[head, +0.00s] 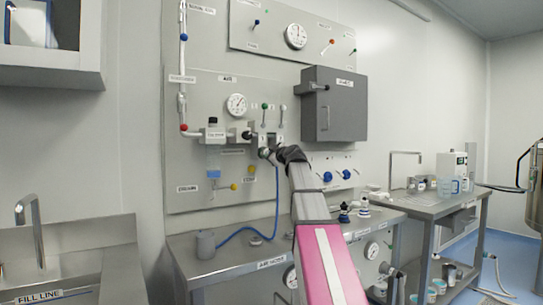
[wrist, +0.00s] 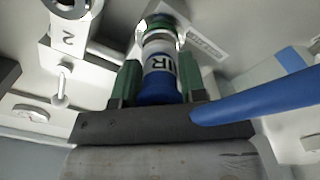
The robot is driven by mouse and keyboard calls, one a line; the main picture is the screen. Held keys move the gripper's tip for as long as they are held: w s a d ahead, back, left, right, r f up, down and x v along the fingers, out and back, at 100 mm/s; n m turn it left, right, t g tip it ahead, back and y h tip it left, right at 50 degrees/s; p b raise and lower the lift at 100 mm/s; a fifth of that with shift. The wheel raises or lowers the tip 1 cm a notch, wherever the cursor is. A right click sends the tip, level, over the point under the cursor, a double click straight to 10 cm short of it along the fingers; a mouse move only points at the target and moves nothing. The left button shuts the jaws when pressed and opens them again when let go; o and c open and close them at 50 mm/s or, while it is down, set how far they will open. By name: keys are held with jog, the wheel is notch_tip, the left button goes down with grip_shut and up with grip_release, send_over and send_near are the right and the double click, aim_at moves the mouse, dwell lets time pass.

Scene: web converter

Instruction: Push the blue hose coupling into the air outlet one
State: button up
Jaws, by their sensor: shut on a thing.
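The blue hose coupling (wrist: 161,84), with a white band lettered "IR", sits between the green-padded fingers of my gripper (wrist: 159,78) in the wrist view. Its front end is at a metal fitting with a green ring (wrist: 158,24), which I take to be air outlet one. Whether it is seated or only touching cannot be told. A neighbouring outlet marked "2" (wrist: 70,38) is at the left. The blue hose (wrist: 262,100) runs off to the right. In the head view my gripper (head: 266,150) is at the wall panel, and my arm hides the coupling.
A dark grey cabinet (head: 334,105) juts out to the right of my gripper.

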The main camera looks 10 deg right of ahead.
jog(key=shift+w+a, duration=0.25)
jog(key=shift+w, duration=0.4)
dwell(0.7)
jog(key=o, duration=1.2)
jog(key=v, duration=1)
jog(key=shift+s, duration=0.4)
jog(key=shift+d, duration=0.1)
